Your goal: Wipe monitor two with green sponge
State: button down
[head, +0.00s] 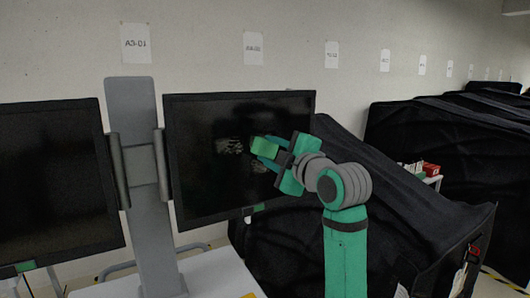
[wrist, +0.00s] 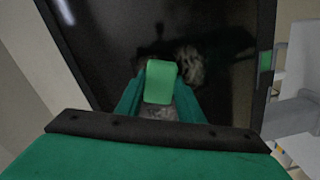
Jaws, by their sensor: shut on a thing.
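Two dark monitors stand on a grey post. The right monitor (head: 195,165) faces me and has greyish smudges (head: 229,146) near the middle of its screen. The left monitor (head: 55,180) is partly cut off by the frame edge. My gripper (head: 265,150) is shut on the green sponge (head: 263,147) in front of the right monitor, near the smudges. In the wrist view the sponge (wrist: 160,82) sits between the fingers, with a smudge (wrist: 189,64) just beside it. I cannot tell whether the sponge touches the screen.
The grey post (head: 140,185) rises between the monitors from a white surface (head: 215,278). Black covered carts (head: 450,150) fill the right side. A red box (head: 431,169) lies on a shelf there. Paper labels (head: 135,43) hang on the wall.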

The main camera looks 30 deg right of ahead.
jog(key=shift+d, duration=0.85)
jog(key=d, duration=0.5)
jog(key=shift+w+d, duration=0.1)
jog(key=shift+d, duration=0.25)
jog(key=s, duration=0.6)
jog(key=shift+w, duration=0.1)
dwell(0.3)
